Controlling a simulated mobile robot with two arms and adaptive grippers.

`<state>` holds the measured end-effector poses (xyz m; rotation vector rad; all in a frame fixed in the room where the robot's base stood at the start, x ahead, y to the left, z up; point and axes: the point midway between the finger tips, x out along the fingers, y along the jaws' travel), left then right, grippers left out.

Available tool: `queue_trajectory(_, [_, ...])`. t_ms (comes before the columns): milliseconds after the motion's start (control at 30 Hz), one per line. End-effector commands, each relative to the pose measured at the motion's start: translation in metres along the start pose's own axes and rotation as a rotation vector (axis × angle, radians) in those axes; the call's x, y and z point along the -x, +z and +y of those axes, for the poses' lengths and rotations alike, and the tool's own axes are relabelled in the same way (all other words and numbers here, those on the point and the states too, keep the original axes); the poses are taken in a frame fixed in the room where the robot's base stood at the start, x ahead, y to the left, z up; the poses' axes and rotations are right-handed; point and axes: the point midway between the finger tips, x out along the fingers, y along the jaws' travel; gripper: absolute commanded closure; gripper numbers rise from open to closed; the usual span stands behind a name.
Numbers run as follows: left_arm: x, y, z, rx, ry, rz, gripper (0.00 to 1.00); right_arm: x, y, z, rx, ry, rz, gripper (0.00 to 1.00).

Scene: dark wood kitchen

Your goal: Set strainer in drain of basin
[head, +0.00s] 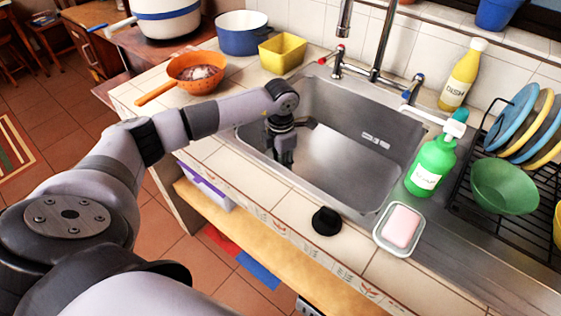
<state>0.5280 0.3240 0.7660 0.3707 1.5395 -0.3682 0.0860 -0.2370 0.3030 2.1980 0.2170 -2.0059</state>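A small black round strainer or plug (326,221) with a raised knob sits on the tiled counter at the front edge of the basin. The steel basin (345,150) is sunk into the counter. My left gripper (284,160) points down inside the left part of the basin, well to the upper left of the black piece and apart from it. Its fingers are small and dark, so I cannot tell whether they are open or shut. No drain opening can be made out. My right gripper does not show clearly.
A faucet (375,75) stands behind the basin. An orange strainer pan (190,72), yellow tub (283,52) and blue pot (242,35) stand at the back left.

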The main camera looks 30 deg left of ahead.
Motion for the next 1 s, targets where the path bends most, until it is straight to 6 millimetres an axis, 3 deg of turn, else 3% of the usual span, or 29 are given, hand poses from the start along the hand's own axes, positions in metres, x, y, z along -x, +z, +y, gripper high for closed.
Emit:
queue_trajectory(400, [0.01, 0.001, 0.001, 0.0, 0.001, -0.003, 0.72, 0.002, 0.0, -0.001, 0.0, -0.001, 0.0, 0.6])
queue_trajectory(800, [0.091, 0.001, 0.001, -0.001, 0.002, -0.004, 0.72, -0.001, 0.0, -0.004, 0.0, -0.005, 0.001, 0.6])
queue_trajectory(1000, [0.117, 0.001, 0.0, 0.0, 0.0, -0.002, 0.72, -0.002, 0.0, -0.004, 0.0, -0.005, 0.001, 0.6])
